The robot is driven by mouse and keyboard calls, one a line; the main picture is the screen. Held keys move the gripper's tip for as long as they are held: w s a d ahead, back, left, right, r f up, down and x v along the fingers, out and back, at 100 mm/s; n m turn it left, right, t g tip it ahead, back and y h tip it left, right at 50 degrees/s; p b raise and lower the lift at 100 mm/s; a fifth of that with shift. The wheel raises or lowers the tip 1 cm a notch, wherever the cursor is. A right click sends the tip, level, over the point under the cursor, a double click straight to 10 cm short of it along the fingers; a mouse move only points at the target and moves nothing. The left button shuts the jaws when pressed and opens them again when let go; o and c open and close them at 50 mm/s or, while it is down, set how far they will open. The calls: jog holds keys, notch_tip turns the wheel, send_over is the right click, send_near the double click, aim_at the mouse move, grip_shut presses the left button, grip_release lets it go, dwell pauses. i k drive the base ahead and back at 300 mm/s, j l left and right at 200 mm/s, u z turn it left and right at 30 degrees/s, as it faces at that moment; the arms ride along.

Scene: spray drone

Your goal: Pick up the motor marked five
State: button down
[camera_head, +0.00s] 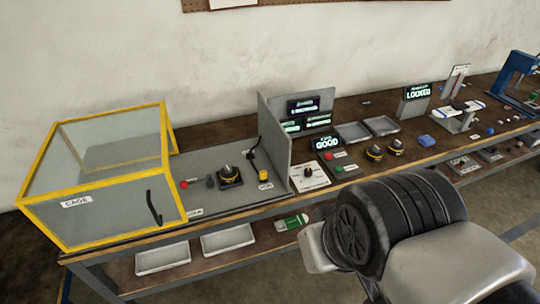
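Two round dark motors with yellowish parts stand on the bench right of the centre: a left one (374,153) and a right one (395,147). A similar dark round motor (229,175) sits on a dark mount on the grey test plate. Any numbers on them are too small to read, so I cannot tell which is marked five. My arm fills the lower right, in front of the bench. My gripper is not visible.
A yellow-framed cage (110,210) stands at the left. Two empty grey trays (352,133) lie behind the motors.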

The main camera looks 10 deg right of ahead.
aim_at(232, 178)
jog(key=i+j+z, duration=0.1)
jog(key=i, duration=0.35)
jog(key=i+j+z, duration=0.15)
jog(key=i, duration=0.25)
jog(key=i+j+z, duration=0.1)
jog(key=i+j, duration=0.2)
jog(key=i, duration=0.1)
